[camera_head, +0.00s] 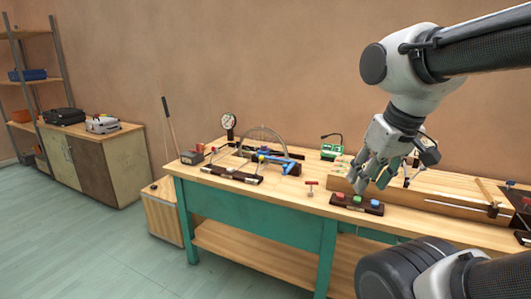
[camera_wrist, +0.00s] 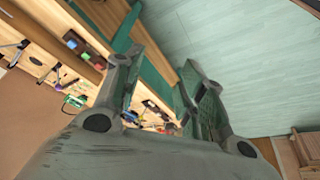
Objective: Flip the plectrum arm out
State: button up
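I cannot tell for sure which part is the plectrum arm.
The teal-framed bench (camera_head: 255,222) also holds a small red-topped piece (camera_head: 311,185), a green device (camera_head: 331,152), a blue piece under a metal arch (camera_head: 290,167), a dark strip with knobs (camera_head: 232,174) and a round gauge (camera_head: 228,122). Open floor (camera_head: 85,245) lies left.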

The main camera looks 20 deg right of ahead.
aim_at(273, 159)
jog(key=i+l+u, duration=0.15)
jog(key=i, duration=0.35)
jog(key=i+l+u, duration=0.15)
jog(key=i+l, duration=0.25)
jog(key=i, duration=0.05)
